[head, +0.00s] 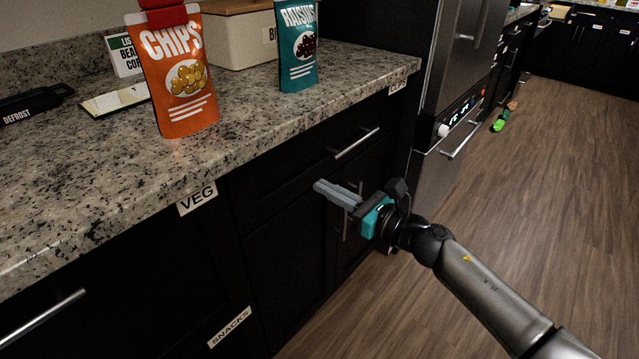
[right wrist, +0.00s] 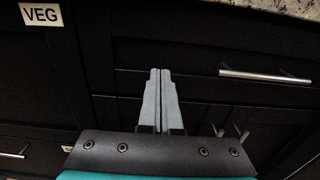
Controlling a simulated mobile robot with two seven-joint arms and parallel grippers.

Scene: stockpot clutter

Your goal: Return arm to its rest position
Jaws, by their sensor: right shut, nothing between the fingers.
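My right gripper (head: 336,193) is in front of the dark lower cabinets, below the counter edge, with its fingers together and nothing between them. Its arm (head: 490,295) comes in from the lower right of the head view. In the right wrist view the two grey fingers (right wrist: 160,100) lie side by side, pointing toward the cabinet front. Whether they touch the cabinet cannot be told. My left gripper is not in view.
The granite counter (head: 240,130) holds an orange chips bag (head: 178,75), a teal raisins bag (head: 297,50) and a cream bin (head: 235,42). A drawer handle (head: 357,143) sticks out near the gripper. A steel appliance (head: 450,110) stands behind. Wooden floor (head: 560,180) is mostly free at right.

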